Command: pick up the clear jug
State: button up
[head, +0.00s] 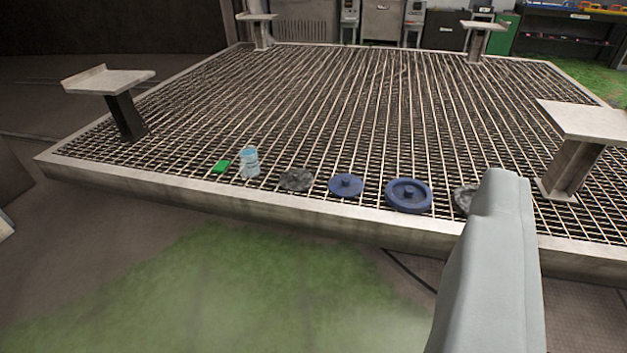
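The clear jug (250,164) is a small, see-through, bluish container. It stands upright on the metal grating (330,120) near its front edge, left of the picture's middle. A flat green item (222,166) lies just left of it. A grey part of my arm rises at the lower right, well apart from the jug. No gripper fingertips can be made out, and nothing is seen held.
Right of the jug lie a grey disc (296,180), two blue discs (346,185) (408,195) and another grey disc (463,198), partly hidden by my arm. A raised concrete rim (200,195) borders the grating. Pedestals stand at its corners. Green-stained floor (220,290) in front is clear.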

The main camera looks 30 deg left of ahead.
aim_at(249, 166)
jog(key=u, duration=1.25)
jog(key=z, duration=1.45)
jog(key=u, duration=1.5)
